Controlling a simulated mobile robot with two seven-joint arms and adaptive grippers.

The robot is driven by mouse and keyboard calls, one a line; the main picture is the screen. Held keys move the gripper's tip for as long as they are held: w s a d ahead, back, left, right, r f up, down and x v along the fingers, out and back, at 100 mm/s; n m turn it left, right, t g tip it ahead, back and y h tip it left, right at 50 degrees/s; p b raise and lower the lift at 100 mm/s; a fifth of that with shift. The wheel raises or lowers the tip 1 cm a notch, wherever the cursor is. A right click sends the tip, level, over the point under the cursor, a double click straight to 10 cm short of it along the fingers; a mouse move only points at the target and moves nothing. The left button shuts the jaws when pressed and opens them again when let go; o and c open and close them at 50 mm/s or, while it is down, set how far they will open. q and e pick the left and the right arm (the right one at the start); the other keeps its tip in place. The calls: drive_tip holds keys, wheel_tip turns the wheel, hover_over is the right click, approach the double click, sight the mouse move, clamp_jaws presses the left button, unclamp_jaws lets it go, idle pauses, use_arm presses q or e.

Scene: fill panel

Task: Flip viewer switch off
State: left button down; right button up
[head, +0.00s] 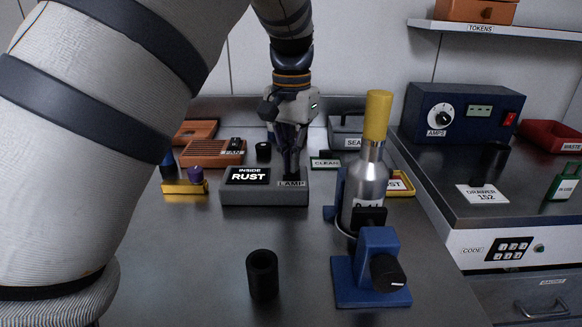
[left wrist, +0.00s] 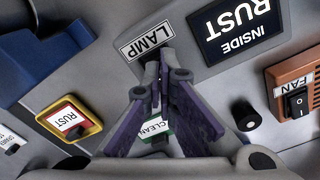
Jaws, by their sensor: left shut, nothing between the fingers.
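The viewer (head: 265,198) is a low grey box on the bench in the head view. Its dark screen (head: 248,175) is lit and reads INSIDE RUST; it shows upside down in the left wrist view (left wrist: 240,25). A LAMP label (head: 292,184) sits to the right of the screen, and in the left wrist view (left wrist: 147,39) too. My left gripper (head: 291,172) points down with its fingers shut and empty, tips at the viewer just by the LAMP label (left wrist: 152,68). The lamp switch is hidden behind the fingertips, so its position and any contact cannot be told. My right gripper is out of view.
A metal bottle with a yellow cap (head: 370,170) stands in a blue clamp (head: 370,270) right of the viewer. A black cup (head: 262,274) stands in front. An orange fan box with a black switch (left wrist: 297,103) is behind. The front left bench is mostly clear.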

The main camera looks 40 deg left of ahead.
use_arm(q)
drive_tip(key=shift+f, duration=0.25)
drive_tip(key=shift+r, duration=3.55)
